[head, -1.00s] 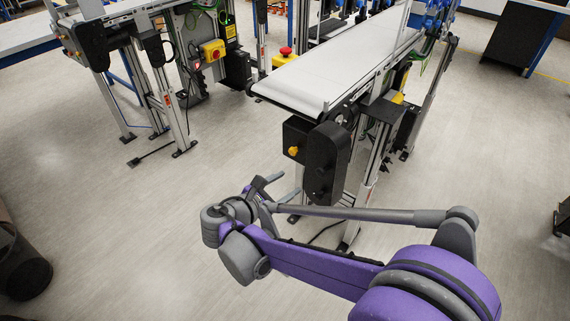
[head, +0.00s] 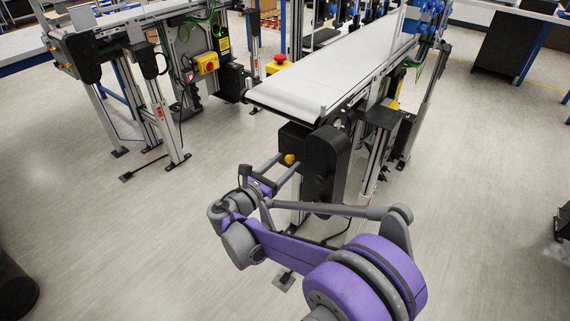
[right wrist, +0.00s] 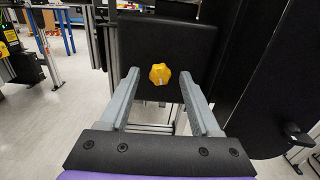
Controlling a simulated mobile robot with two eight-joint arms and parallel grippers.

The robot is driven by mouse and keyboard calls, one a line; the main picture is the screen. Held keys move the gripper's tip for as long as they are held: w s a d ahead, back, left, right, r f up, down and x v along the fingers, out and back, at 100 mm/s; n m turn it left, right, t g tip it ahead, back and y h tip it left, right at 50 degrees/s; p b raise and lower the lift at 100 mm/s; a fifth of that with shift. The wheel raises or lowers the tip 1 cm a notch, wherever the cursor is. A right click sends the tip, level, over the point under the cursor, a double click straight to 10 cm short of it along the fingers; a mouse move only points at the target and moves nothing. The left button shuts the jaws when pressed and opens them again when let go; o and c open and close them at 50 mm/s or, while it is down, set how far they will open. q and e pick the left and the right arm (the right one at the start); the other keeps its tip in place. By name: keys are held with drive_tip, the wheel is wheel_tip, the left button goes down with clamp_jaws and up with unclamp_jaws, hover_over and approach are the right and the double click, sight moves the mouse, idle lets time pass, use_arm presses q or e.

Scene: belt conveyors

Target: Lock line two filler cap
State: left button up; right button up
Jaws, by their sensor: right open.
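A yellow filler cap (head: 290,158) with a lobed edge is on the black gearbox (head: 300,137) under the near end of the middle conveyor. It also shows in the right wrist view (right wrist: 160,74), on the dark box face. My right gripper (head: 284,162) is open, its two grey fingers pointing at the gearbox. In the right wrist view the cap appears between the fingertips (right wrist: 159,74), with clear gaps on both sides. I cannot tell whether the tips reach as far as the cap. My left gripper is not in view.
The white conveyor belt (head: 325,75) runs above the gearbox. A black drive cover (head: 326,165) hangs close to the right of my fingers. A red emergency button (head: 280,58) stands on the belt's left side. Another conveyor is at the left; the floor between is clear.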

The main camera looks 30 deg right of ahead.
drive_tip(key=shift+w+d, duration=0.15)
drive_tip(key=shift+d, duration=0.2)
clamp_jaws()
idle(0.4)
